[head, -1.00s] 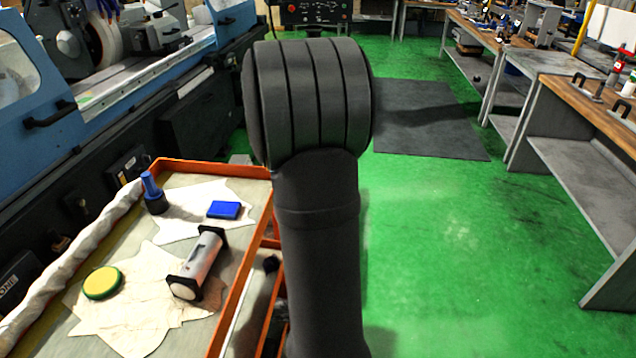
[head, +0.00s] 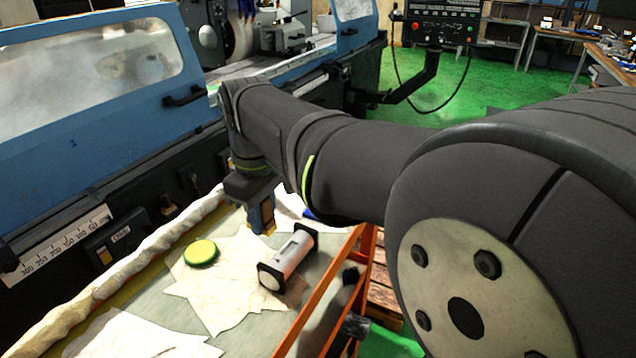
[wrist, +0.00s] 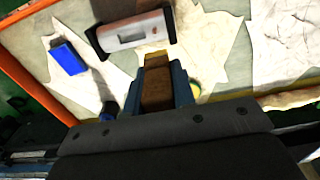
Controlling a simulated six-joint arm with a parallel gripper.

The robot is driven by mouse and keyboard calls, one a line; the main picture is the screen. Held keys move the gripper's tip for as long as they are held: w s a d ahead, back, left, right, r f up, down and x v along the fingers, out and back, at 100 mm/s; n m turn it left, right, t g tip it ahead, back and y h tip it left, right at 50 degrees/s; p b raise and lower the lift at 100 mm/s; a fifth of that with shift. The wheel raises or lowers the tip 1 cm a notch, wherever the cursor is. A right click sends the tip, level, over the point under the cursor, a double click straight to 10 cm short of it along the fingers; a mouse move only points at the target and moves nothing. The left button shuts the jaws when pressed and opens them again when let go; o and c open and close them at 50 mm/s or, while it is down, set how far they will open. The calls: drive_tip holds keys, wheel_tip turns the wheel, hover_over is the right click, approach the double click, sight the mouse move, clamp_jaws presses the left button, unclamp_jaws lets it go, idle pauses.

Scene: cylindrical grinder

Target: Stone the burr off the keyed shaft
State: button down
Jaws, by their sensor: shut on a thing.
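My gripper (head: 262,218) is shut on a brown, block-shaped stone (wrist: 157,88), which shows between blue fingers in the wrist view and has a paler yellowish tip. The keyed shaft (head: 291,254) is a pale grey cylinder lying between two black end pieces on the bench cloth. A slot shows on it in the wrist view (wrist: 133,33). The stone's tip appears near the shaft in the wrist view; in the head view the gripper is behind and left of the shaft, above the cloth. I see no clear contact. The burr is too small to make out.
A yellow-green round tin (head: 201,252) is left of the shaft. A blue block (wrist: 68,58) lies near it, mostly hidden by my arm in the head view. An orange rim (head: 325,293) edges the tray. The blue grinder (head: 95,85) stands behind.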

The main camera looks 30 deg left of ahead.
sight(277, 263)
drive_tip(key=shift+f, duration=3.9)
drive_tip(key=shift+d+r, duration=0.2)
drive_tip(key=shift+d, duration=0.15)
drive_tip(key=shift+d+f, duration=0.25)
drive_tip(key=shift+d, duration=0.5)
drive_tip(key=shift+s+d, duration=0.1)
drive_tip(key=shift+d, duration=0.7)
drive_tip(key=shift+a+r, duration=0.2)
drive_tip(key=shift+a, duration=0.35)
drive_tip(key=shift+a+f, duration=0.15)
drive_tip(key=shift+a, duration=1.3)
drive_tip(key=shift+d+r, duration=0.1)
drive_tip(key=shift+r, duration=3.85)
